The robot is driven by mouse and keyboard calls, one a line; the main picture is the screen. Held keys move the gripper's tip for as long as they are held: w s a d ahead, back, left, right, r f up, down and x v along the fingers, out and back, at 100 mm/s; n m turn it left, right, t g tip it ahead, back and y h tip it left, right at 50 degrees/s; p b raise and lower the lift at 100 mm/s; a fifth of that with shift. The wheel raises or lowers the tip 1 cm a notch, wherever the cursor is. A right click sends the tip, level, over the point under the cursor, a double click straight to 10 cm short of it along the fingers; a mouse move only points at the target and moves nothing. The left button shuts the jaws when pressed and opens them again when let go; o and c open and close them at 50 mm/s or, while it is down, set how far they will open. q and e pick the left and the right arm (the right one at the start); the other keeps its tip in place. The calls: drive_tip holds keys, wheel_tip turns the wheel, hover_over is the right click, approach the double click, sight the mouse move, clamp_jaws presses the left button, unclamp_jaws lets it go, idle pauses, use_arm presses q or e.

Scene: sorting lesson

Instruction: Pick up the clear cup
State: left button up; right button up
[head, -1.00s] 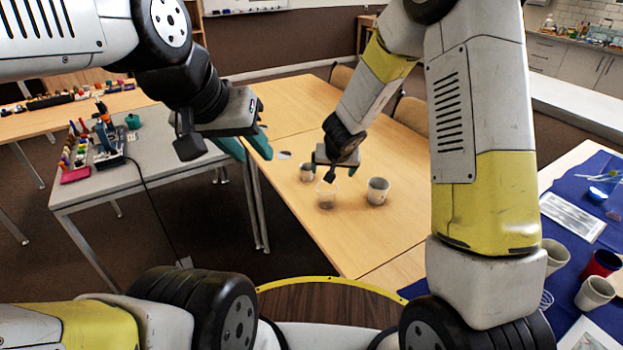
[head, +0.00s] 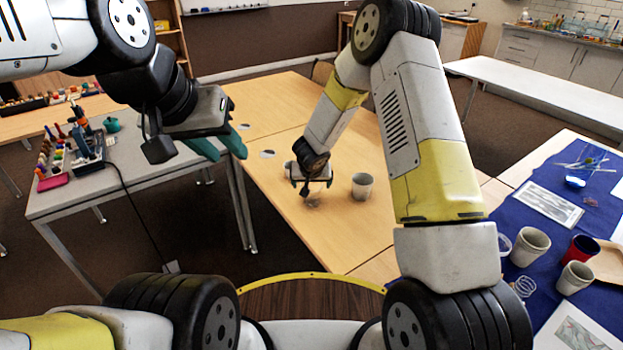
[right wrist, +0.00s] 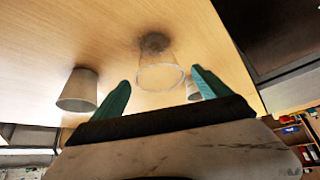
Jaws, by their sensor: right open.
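The clear cup (head: 314,202) stands on the wooden table, mostly hidden behind and below my right gripper (head: 309,188) in the head view. In the right wrist view the clear cup (right wrist: 160,72) shows whole, with its round rim towards the camera. It lies between and beyond the two teal fingertips of my right gripper (right wrist: 160,78), which is open; I see no contact. My left gripper (head: 228,156) hangs near the grey table at the left, its teal fingers apart with nothing between them.
A grey cup (head: 362,187) stands just right of my right gripper; another grey cup (right wrist: 193,90) shows behind the right finger. The blue cloth (head: 545,190) at the right bears several cups and papers. The grey table (head: 130,175) holds tools.

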drive_tip(key=c, duration=1.8)
